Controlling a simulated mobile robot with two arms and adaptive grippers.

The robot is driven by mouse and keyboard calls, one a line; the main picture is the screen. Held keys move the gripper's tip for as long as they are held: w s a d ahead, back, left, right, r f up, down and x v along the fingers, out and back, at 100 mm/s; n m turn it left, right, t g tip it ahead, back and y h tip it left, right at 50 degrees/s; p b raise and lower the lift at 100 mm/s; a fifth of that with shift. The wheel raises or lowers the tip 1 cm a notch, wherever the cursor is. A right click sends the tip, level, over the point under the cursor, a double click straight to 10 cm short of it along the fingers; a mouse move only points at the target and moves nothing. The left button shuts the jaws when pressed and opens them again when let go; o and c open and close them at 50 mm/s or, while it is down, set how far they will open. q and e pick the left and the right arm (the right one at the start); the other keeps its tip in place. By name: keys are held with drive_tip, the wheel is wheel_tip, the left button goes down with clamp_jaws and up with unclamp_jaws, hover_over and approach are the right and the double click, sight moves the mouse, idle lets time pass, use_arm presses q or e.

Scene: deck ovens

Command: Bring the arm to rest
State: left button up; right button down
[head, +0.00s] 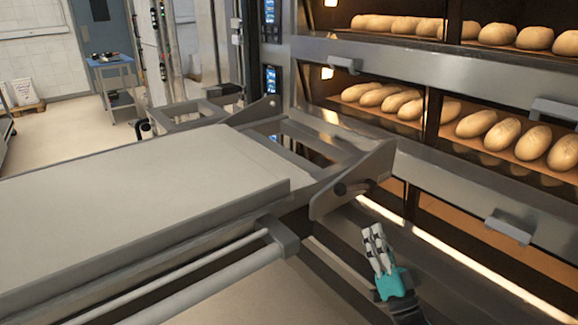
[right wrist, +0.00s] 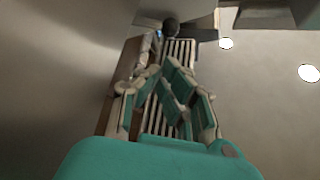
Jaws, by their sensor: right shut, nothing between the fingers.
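My right gripper (head: 376,243) shows at the lower middle right of the head view, with white and black fingers and a teal palm. Its fingers are together, nothing is between them, and they point up and away. It is in front of the oven's lower front, below the loader's side bracket, and appears apart from both. In the right wrist view, the teal palm and the folded fingers of the right gripper (right wrist: 168,100) fill the middle. My left gripper is not in view.
Loaves (head: 490,125) lie on two lit decks. Oven door handles (head: 508,228) stick out at right. A blue-topped cart (head: 110,62) stands at the back left, with open floor near it.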

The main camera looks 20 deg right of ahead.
drive_tip(key=s+a+f+n+g+h, duration=0.1)
drive_tip(key=s+a+f+n+g, duration=0.2)
drive_tip(key=f+g, duration=0.4)
drive_tip(key=s+a+f+g+h, duration=0.1)
drive_tip(key=s+a+f+g, duration=0.3)
drive_tip(key=f, duration=0.5)
drive_tip(key=s+a+f+n+g, duration=0.25)
drive_tip(key=s+g, duration=0.25)
drive_tip(key=s, duration=0.4)
drive_tip(key=s+a+f+n+g, duration=0.25)
drive_tip(key=s+g, duration=0.25)
drive_tip(key=s, duration=0.5)
wheel_tip(320, 180, down, 23)
drive_tip(key=g+p, duration=0.1)
drive_tip(key=p, duration=0.1)
drive_tip(key=s+d+f+g+p, duration=0.1)
drive_tip(key=s+d+f, duration=0.1)
drive_tip(key=s+f, duration=1.4)
drive_tip(key=shift+s+d+g+p, duration=0.15)
drive_tip(key=shift+s+g+p, duration=0.15)
drive_tip(key=shift+s, duration=0.85)
